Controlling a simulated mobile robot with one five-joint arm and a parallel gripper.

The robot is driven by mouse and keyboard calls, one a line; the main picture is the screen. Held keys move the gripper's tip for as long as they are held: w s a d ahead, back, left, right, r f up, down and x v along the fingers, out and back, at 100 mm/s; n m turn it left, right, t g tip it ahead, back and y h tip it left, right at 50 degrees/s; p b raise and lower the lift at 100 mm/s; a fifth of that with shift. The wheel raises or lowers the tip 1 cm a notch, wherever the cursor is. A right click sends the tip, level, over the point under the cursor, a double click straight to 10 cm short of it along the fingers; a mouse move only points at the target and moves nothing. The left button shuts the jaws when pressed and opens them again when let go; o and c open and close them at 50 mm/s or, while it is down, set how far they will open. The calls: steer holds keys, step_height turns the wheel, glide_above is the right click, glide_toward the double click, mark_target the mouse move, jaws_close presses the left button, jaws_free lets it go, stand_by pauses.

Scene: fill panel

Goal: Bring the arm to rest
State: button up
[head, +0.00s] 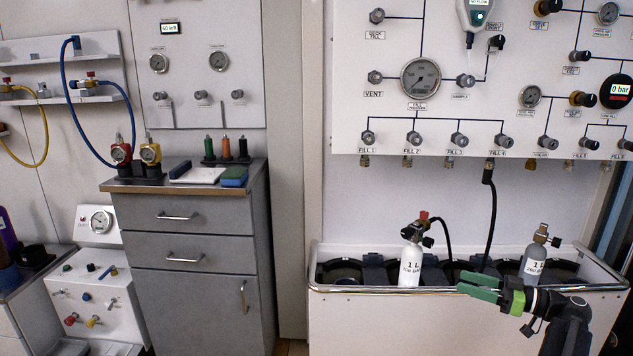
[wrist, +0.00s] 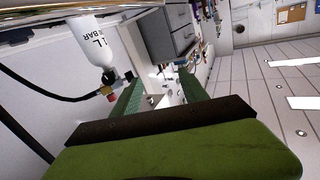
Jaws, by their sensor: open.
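My gripper (head: 478,287) is open in the head view, its green fingers pointing left, in front of the white bin's front rim. Nothing shows between the fingers. In the wrist view its green fingers (wrist: 160,100) reach forward, apart from each other. A white cylinder (head: 411,262) marked 1 L stands in the bin, left of my gripper, with a black hose at its valve. The white cylinder also shows in the wrist view (wrist: 93,40), left of the fingers. I cannot tell from these frames whether the arm is moving.
The white bin (head: 400,325) has a metal rim below the fill panel (head: 470,80). A grey cylinder (head: 534,258) stands in it at the right. A black hose (head: 491,215) hangs from the panel. A grey drawer cabinet (head: 195,255) stands left.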

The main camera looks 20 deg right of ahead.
steer(key=w+a+f+n+g+y, duration=0.1)
steer(key=w+a+f+n+g, duration=0.3)
steer(key=a, duration=0.8)
steer(key=w+a+f+m+g, duration=0.1)
steer(key=w+a+f+g, duration=0.3)
steer(key=a, duration=0.8)
steer(key=w+a+f+n+g+y, duration=0.15)
steer(key=w+a, duration=0.45)
steer(key=a, duration=0.7)
steer(key=s+a+f+m+g+h, duration=0.2)
steer(key=s+a+f+g+h, duration=0.15)
steer(key=a+f+h, duration=0.35)
steer(key=s+a+f+m+g+h, duration=0.2)
steer(key=s+a+f+h, duration=0.15)
steer(key=a+f, duration=0.4)
steer(key=d+m+t+h, duration=0.1)
steer(key=d+m+h, duration=0.2)
steer(key=d+m, duration=0.4)
step_height(320, 180, up, 38)
steer(key=p, duration=3.7)
steer(key=shift+s+f, duration=0.25)
steer(key=shift+s, duration=0.05)
